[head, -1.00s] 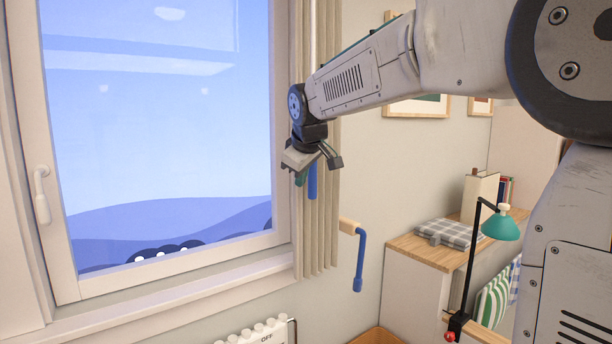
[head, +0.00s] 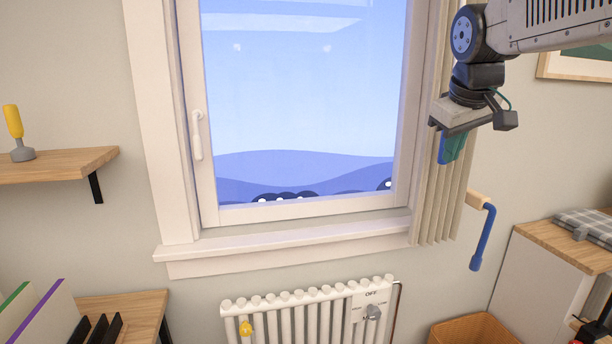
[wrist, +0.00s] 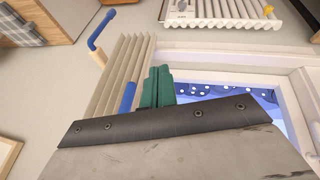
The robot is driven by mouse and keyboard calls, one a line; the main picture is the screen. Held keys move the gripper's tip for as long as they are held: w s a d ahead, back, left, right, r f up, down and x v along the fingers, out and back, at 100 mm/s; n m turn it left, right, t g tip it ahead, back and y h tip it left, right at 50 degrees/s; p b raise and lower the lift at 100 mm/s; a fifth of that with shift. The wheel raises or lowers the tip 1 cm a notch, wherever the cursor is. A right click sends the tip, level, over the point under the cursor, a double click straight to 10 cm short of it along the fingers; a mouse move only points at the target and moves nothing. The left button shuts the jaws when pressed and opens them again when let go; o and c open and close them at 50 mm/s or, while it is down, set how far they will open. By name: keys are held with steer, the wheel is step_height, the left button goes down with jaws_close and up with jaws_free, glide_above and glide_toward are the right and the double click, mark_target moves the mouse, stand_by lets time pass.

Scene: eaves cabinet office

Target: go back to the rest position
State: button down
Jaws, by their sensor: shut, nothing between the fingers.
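My gripper (head: 455,150) hangs at the end of my arm in the upper right of the head view, in front of the vertical blind (head: 436,205) at the window's right edge. Its teal fingers are shut and empty. In the wrist view the shut fingers (wrist: 158,86) point away past the dark edge of my gripper body. A blue bar (wrist: 127,97) shows beside them against the blind. It also shows just left of the fingers in the head view (head: 441,148). I cannot tell whether they touch.
The window (head: 300,90) has a white handle (head: 197,135). A blue crank (head: 484,238) sticks out from the wall right of the blind. A radiator (head: 300,312) stands below. A cabinet (head: 540,275) is at right, a wall shelf (head: 60,166) at left. The wall between window and shelf is clear.

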steer(key=s+a+f+m+g, duration=0.1)
steer(key=s+f, duration=0.4)
steer(key=s, duration=0.4)
steer(key=s+f+m+g, duration=0.1)
steer(key=s+f, duration=0.5)
steer(key=s, duration=0.3)
steer(key=s+a+f+m+g+y, duration=0.1)
steer(key=s+f, duration=0.5)
steer(key=s, duration=0.4)
steer(key=shift+a+f+m, duration=0.2)
steer(key=shift+a+m, duration=0.15)
steer(key=shift+m, duration=0.05)
